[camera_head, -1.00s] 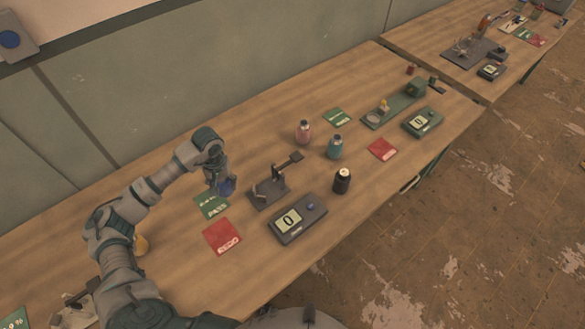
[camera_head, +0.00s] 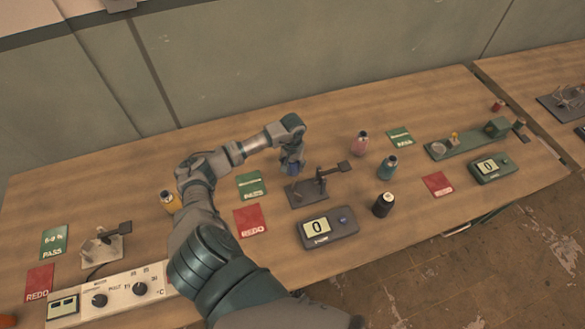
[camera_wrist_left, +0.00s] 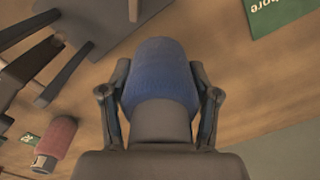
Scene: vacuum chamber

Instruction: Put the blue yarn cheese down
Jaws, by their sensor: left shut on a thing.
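The blue yarn cheese (camera_head: 292,168) is in my left gripper (camera_head: 291,158), just behind the dark stand with a raised arm (camera_head: 309,193). In the left wrist view the blue yarn cheese (camera_wrist_left: 160,75) sits between the two fingers of the left gripper (camera_wrist_left: 160,95), which are shut on its sides. Its far end points away from the wrist. Whether it touches the stand or the table is unclear. My right gripper is not in view.
A green PASS card (camera_head: 251,185) and a red REDO card (camera_head: 250,220) lie left of the stand. A grey display box (camera_head: 328,228) reads 0 in front. Black (camera_head: 383,205), teal (camera_head: 387,167) and pink (camera_head: 360,143) yarn cheeses stand to the right.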

